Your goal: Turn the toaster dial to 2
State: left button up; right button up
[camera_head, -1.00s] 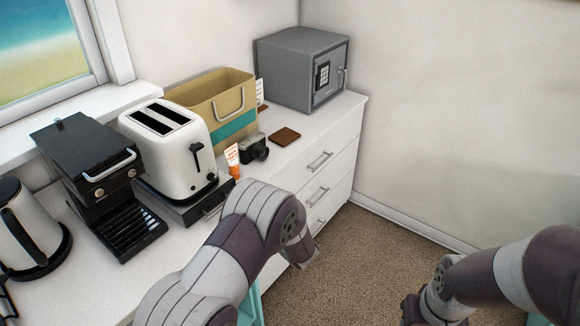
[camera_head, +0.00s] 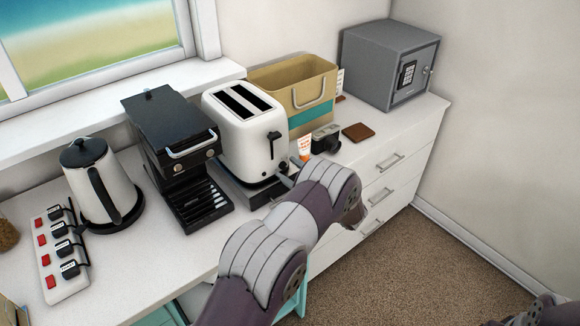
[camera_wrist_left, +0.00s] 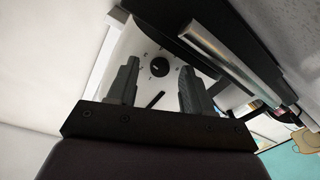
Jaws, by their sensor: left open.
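The white toaster (camera_head: 238,128) stands on the counter with two slots on top and a black lever on its front end. In the head view my left arm hides part of that end, and I cannot make out the dial there. In the left wrist view a round black dial (camera_wrist_left: 159,68) with small marks around it sits on a white face. My left gripper (camera_wrist_left: 160,86) is open, with its fingers on either side of the dial in the picture. I cannot tell whether they touch it or read its setting. My right gripper is out of view.
Left of the toaster are a coffee machine (camera_head: 170,150), a kettle (camera_head: 103,188) and a power strip (camera_head: 53,252). Right of it are an orange-and-white tube (camera_head: 304,149), a camera (camera_head: 325,139), a bag (camera_head: 300,90), a brown coaster (camera_head: 358,132) and a safe (camera_head: 390,65).

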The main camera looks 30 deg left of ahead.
pick_arm(q)
jog(key=shift+w+a+f, duration=0.1)
jog(key=shift+w+a, duration=0.05)
jog(key=shift+a, duration=0.15)
jog(key=shift+c, duration=0.3)
grip_shut()
jog(key=shift+f+n+b, duration=0.1)
jog(key=shift+n+b, duration=0.3)
jog(key=shift+b, duration=0.2)
jog(key=n+b, duration=0.6)
jog(key=b, duration=0.1)
jog(key=shift+h+b, duration=0.3)
jog(key=shift+r+n+b, duration=0.25)
jog(key=shift+n+b, duration=1.05)
jog(key=shift+b, duration=0.35)
